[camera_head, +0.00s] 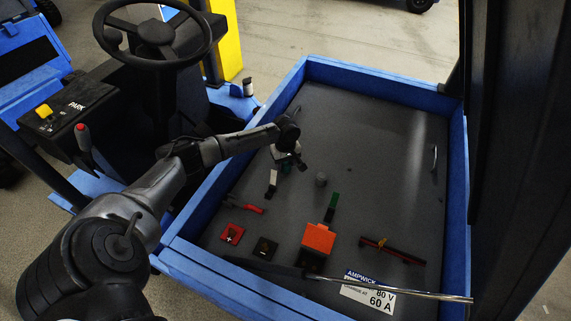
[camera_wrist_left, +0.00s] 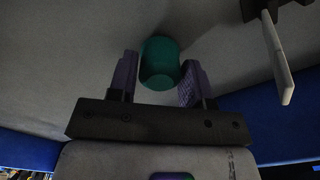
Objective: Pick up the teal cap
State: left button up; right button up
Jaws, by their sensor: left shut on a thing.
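The teal cap (camera_head: 286,169) is a small rounded cylinder over the grey floor of the blue-walled tray, left of its middle. In the left wrist view the teal cap (camera_wrist_left: 160,63) sits between the two purple-padded fingers. My left gripper (camera_head: 288,164) reaches in from the left, points down and is shut on the cap. In the left wrist view the gripper (camera_wrist_left: 158,84) has the cap at its fingertips. In the head view the gripper partly hides the cap, and I cannot tell whether the cap touches the floor. My right gripper is not in view.
A white-and-black piece (camera_head: 273,179) stands close by; a grey cylinder (camera_head: 321,180) and green piece (camera_head: 333,201) lie to the right. An orange box (camera_head: 318,239), red-handled tool (camera_head: 247,208) and long bar (camera_head: 390,291) are nearer.

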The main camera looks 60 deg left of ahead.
pick_arm(q)
jog(key=r, duration=0.4)
jog(key=shift+w+d+p, duration=0.35)
jog(key=shift+w, duration=0.05)
jog(key=w+d+r, duration=0.6)
jog(key=w+d, duration=0.1)
jog(key=w, duration=0.1)
jog(key=shift+r, duration=0.15)
